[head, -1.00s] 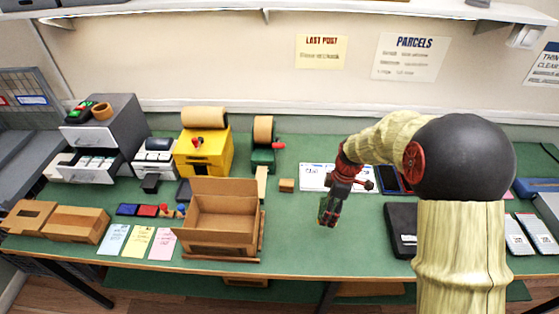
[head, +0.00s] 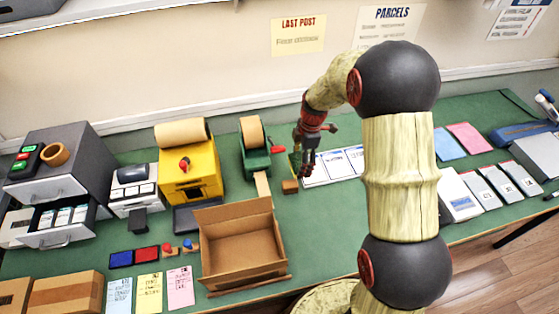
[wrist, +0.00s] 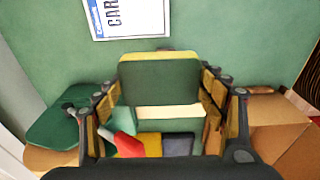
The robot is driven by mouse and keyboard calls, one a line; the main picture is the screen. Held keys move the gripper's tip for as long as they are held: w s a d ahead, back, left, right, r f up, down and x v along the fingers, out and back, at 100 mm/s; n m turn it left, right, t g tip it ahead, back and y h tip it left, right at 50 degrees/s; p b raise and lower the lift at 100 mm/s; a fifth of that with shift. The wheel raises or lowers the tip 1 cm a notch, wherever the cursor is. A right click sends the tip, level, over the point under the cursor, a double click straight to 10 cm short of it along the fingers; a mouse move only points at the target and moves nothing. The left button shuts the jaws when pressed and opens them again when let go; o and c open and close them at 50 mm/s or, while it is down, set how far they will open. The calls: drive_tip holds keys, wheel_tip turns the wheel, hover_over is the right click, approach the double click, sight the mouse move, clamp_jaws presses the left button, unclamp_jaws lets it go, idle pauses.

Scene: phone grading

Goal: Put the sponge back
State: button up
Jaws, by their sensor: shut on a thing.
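The sponge (wrist: 160,80), green with a yellow edge, is held between the fingers of my gripper (wrist: 163,105) in the wrist view. In the head view my gripper (head: 308,165) is above the back of the green bench, just right of the green tape dispenser (head: 258,158). A thin green and yellow part of the sponge (head: 294,166) shows at the gripper's left side; the rest is hidden by the fingers. I cannot tell its height above the bench.
A small wooden block (head: 290,187) and white printed cards (head: 335,166) lie near my gripper. An open cardboard box (head: 240,246) stands in front, left of it. The yellow machine (head: 190,172) is further left. Green bench between the box and my arm is clear.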

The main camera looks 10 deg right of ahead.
drive_tip(key=w+a+f, duration=0.2)
drive_tip(key=w+f, duration=0.1)
drive_tip(key=w, duration=0.4)
hover_over(281, 165)
drive_tip(key=f, duration=0.5)
drive_tip(key=shift+s+d+f+b, duration=0.2)
drive_tip(key=shift+d+f+b, duration=0.15)
drive_tip(key=shift+f, duration=0.05)
drive_tip(key=shift+w+f, duration=0.2)
drive_tip(key=shift+f, duration=1.6)
drive_tip(key=shift+f, duration=0.1)
drive_tip(key=o, duration=1.2)
drive_tip(key=shift+b, duration=0.3)
wheel_tip(281, 165, up, 12)
drive_tip(key=d+p, duration=0.1)
drive_tip(key=shift+d, duration=0.2)
